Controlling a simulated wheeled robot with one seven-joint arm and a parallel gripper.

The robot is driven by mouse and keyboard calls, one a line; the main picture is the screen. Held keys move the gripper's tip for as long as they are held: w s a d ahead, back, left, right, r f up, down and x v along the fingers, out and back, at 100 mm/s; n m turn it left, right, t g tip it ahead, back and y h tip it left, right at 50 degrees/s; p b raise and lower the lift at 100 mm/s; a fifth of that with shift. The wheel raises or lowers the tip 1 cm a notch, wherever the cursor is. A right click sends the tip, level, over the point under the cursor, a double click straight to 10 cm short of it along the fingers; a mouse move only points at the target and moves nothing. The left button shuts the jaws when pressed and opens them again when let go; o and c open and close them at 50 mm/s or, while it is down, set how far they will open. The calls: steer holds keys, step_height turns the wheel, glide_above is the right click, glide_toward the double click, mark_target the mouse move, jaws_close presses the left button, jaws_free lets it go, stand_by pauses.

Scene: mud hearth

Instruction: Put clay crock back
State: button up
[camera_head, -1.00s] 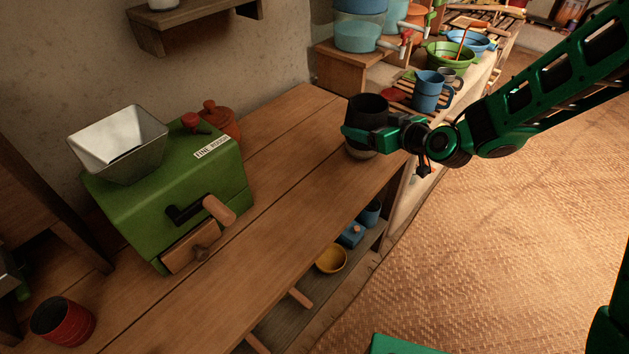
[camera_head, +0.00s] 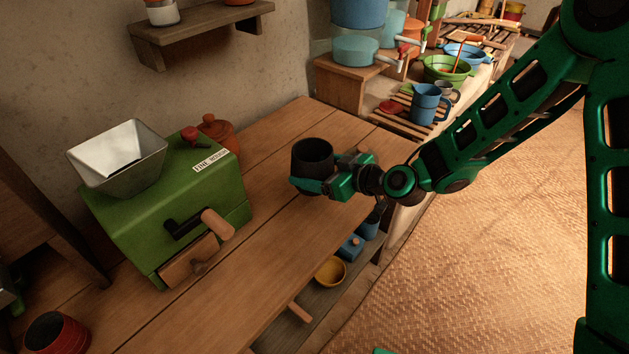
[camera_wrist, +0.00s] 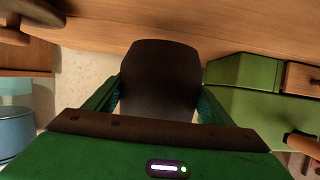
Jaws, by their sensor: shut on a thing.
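A dark, nearly black clay crock (camera_head: 312,154) with an open round mouth is upright at the worktop's right part. My gripper (camera_head: 308,186) is shut on its lower body, coming from the right. In the wrist view the crock (camera_wrist: 160,75) fills the middle between the two fingers (camera_wrist: 158,108), with wood close beyond its end. Its base is hidden by my fingers in the head view. I cannot tell whether it touches the wooden worktop (camera_head: 265,215) or hangs just above it.
A green grinder (camera_head: 190,215) with a metal hopper stands left, with an orange lidded pot (camera_head: 219,132) behind it. A red cup (camera_head: 55,333) is at the lower left. A blue jug (camera_head: 428,104) stands beyond my gripper. The worktop between grinder and crock is clear.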

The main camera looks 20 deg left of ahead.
steer(key=shift+f, duration=2)
steer(key=shift+f, duration=0.1)
steer(key=o, duration=1.4)
steer(key=shift+c, duration=0.2)
steer(key=v, duration=1.2)
steer(key=shift+d, duration=0.1)
